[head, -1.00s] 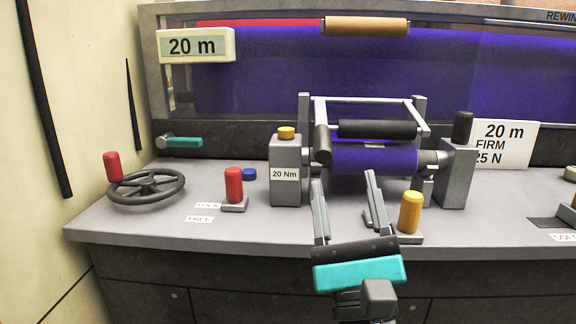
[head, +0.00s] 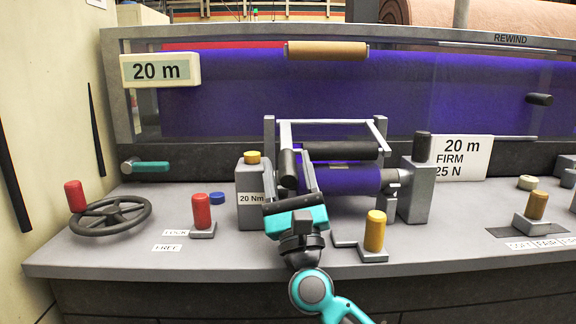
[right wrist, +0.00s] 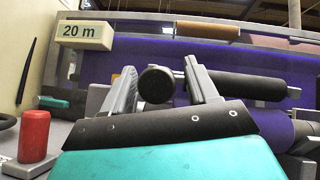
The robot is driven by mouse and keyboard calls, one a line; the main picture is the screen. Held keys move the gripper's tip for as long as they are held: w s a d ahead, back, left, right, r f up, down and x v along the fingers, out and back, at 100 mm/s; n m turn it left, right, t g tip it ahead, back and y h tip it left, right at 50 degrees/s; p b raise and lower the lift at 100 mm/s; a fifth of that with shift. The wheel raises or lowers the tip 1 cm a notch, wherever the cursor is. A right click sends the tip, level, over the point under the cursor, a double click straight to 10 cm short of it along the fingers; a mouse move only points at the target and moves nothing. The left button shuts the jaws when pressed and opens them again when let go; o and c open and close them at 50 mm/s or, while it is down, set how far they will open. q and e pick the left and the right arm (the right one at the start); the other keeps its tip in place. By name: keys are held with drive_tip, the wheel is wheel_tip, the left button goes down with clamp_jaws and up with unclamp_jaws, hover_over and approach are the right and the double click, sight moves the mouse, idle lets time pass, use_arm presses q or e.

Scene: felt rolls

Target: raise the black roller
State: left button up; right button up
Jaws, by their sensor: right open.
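The black roller (head: 345,151) lies level across a grey swing frame (head: 325,122), above a purple felt roll (head: 345,180). Whether it touches the felt is unclear. A dark round grip (head: 288,164) sits at the frame's left end. My right gripper (head: 290,158) is open, with fingers pointing away from me at this grip. In the right wrist view the grip's round end (right wrist: 156,84) shows between the two fingers, with a gap at each side. The black roller (right wrist: 248,85) shows just right of the right finger. My left gripper is out of view.
A grey post with a yellow cap (head: 252,158) stands close left of my gripper. A yellow-handled lever (head: 375,230) stands at the front right. A grey block (head: 417,190) bears the roll's right end. A red lever (head: 201,211) and a handwheel (head: 110,215) are at left.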

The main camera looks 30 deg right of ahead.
drive_tip(key=shift+w, duration=0.1)
clamp_jaws()
idle(0.6)
